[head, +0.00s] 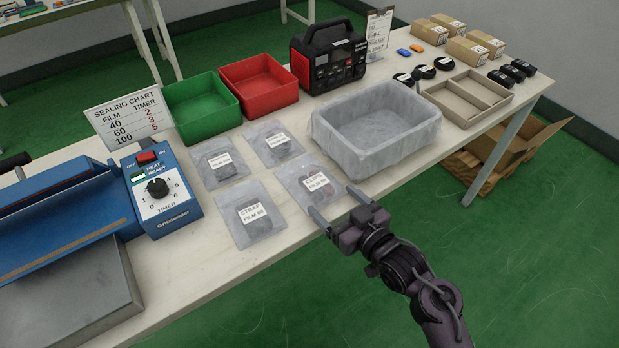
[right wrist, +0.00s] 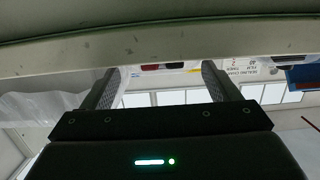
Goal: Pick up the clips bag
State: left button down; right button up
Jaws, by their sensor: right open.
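The clips bag (head: 309,184), a clear pouch with a white label reading CLIPS FILM, lies flat on the white table. It is the front right one of a group of bags. My right gripper (head: 336,206) is open and empty at the table's front edge, its fingers on either side of the bag's near corner in the picture. I cannot tell its height above the table. The right wrist view shows its two fingers (right wrist: 160,84) apart with nothing between them; the bag cannot be made out there. My left gripper is not in view.
A strap bag (head: 254,214) lies just left, with two more bags (head: 219,161) (head: 273,143) behind. A lined grey bin (head: 376,161) stands close on the right. Green (head: 201,107) and red (head: 258,83) trays sit behind. The blue sealer (head: 155,195) stands left.

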aim_at(316, 182)
jog(key=x, duration=0.7)
jog(key=shift+a+r, duration=0.2)
jog(key=shift+r, duration=0.15)
jog(key=shift+w, duration=0.1)
jog(key=shift+c, duration=0.8)
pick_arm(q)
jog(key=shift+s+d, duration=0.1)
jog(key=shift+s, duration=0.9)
pick_arm(e)
jog(key=c, duration=0.9)
